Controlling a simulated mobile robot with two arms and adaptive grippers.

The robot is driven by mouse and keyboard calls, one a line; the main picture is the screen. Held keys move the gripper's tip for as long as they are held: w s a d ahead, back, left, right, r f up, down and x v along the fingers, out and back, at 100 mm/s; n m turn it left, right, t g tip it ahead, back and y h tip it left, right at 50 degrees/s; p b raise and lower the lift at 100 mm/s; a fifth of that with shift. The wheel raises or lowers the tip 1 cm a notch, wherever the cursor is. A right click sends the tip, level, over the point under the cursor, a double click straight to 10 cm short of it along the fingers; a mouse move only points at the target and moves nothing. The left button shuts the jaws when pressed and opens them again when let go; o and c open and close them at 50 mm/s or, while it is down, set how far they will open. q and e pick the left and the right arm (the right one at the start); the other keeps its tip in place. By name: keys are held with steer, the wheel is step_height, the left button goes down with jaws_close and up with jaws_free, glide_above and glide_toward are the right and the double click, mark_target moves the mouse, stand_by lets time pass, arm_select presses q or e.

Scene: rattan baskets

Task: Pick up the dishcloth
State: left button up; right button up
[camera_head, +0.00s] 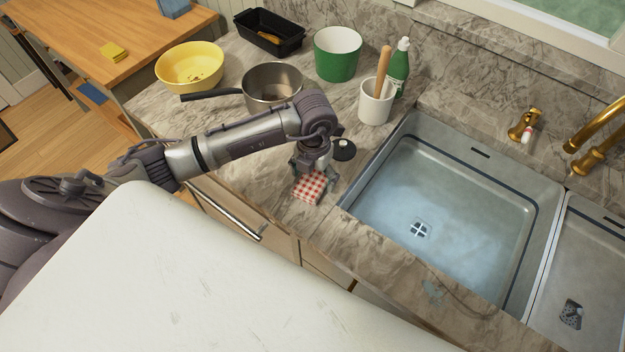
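The dishcloth (310,189), red and white checked and folded into a small block, lies on the marble counter left of the sink. My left gripper (313,178) is directly above it, pointing down, with its fingers spread to either side of the cloth's far part. The fingers look open; whether they touch the cloth cannot be told. The gripper and wrist hide the cloth's far edge. My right gripper is not in view.
A small black round object (344,150) lies beside the gripper. A saucepan (272,84), yellow bowl (190,66), green pot (337,53), white crock (376,101) and green bottle (399,68) stand behind. The sink (440,215) is to the right.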

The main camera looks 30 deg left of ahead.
mark_target(314, 177)
arm_select(q)
steer(key=c, duration=0.7)
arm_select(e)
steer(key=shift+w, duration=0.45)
arm_select(q)
steer(key=shift+r+b, duration=0.3)
steer(key=shift+r, duration=0.25)
step_height(314, 177, up, 2)
steer(key=shift+w+r+b, duration=0.1)
steer(key=shift+r+b, duration=0.15)
steer(key=shift+b, duration=0.5)
steer(key=shift+s+d+r+b, duration=0.3)
steer(key=shift+s+d+r, duration=0.9)
steer(key=shift+d, duration=0.45)
steer(key=shift+s+d+r+b, duration=0.3)
steer(key=shift+s+d+r, duration=0.65)
steer(key=shift+d+r, duration=0.5)
steer(key=shift+s+d+r+b, duration=0.3)
steer(key=shift+s+d+r, duration=0.8)
steer(key=shift+d, duration=0.7)
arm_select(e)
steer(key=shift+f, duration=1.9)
